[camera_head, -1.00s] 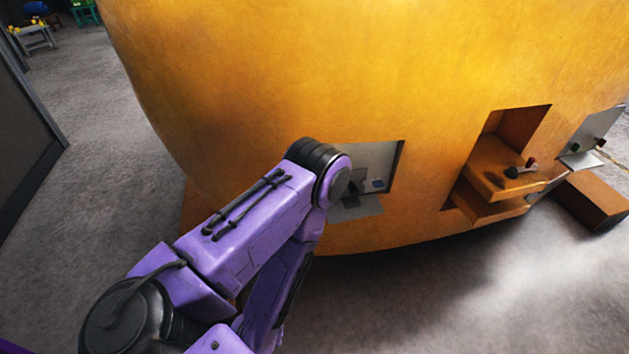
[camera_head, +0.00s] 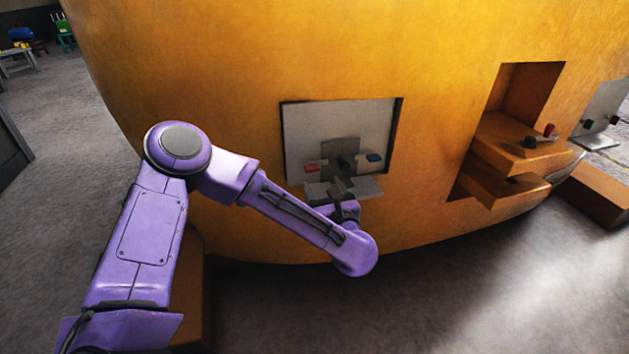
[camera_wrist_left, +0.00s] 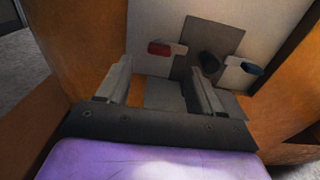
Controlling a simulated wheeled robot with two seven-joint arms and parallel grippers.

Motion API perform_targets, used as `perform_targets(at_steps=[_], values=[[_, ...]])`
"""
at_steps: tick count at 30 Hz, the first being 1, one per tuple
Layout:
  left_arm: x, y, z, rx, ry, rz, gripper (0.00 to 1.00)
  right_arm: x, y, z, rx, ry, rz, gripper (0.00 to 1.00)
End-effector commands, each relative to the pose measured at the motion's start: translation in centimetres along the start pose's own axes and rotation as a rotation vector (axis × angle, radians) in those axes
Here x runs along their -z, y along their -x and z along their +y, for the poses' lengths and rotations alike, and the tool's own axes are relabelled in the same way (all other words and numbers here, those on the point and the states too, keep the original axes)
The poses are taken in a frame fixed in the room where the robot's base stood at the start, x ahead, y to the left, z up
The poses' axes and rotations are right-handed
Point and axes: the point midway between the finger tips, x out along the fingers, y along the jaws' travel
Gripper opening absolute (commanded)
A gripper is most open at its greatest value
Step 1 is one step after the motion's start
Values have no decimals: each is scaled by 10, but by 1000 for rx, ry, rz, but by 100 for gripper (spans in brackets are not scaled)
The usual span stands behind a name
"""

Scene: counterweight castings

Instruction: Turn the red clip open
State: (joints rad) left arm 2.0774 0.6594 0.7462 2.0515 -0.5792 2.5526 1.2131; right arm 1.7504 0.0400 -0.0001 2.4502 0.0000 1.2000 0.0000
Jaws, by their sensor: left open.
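The red clip (camera_head: 312,168) sits on a pale arm at the left of a grey plate (camera_head: 340,150) inside a recess in the big yellow casting. It also shows in the left wrist view (camera_wrist_left: 159,48). A black knob (camera_wrist_left: 210,62) and a blue clip (camera_wrist_left: 251,67) are to its right. My left gripper (camera_wrist_left: 160,68) is open and empty, its fingers pointing into the recess. In the wrist view the red clip appears just beyond the fingertips, between their lines, with no contact visible. In the head view the wrist hides part of the recess's lower ledge. My right gripper is not in view.
The yellow casting (camera_head: 230,80) fills the middle. A second recess to the right holds an orange ledge (camera_head: 510,145) with a red piece (camera_head: 548,130) and a dark knob. Farther right stands a grey bracket (camera_head: 605,105). Open floor (camera_head: 430,300) lies in front.

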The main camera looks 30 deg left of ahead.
Motion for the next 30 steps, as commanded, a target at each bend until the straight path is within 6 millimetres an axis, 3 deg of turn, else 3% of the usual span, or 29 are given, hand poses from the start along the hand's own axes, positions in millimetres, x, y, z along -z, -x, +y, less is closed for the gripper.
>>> perform_targets(at_steps=[3, 9, 14, 21, 26, 27, 30], values=[[2, -29, 2, -7, -2, 3, 66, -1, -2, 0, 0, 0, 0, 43], [2, -66, 0, -2, -6, 1, 66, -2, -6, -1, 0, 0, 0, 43], [1, -79, 0, 2, -8, 1, 66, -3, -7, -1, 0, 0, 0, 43], [1, -80, -1, 4, -9, 1, 66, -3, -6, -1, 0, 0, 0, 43], [1, -80, -1, 4, -10, 1, 14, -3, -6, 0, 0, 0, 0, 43], [1, -80, -1, 4, -10, 1, 10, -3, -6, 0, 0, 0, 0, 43], [1, -79, -1, 4, -11, 1, 10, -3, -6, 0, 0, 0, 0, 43]])
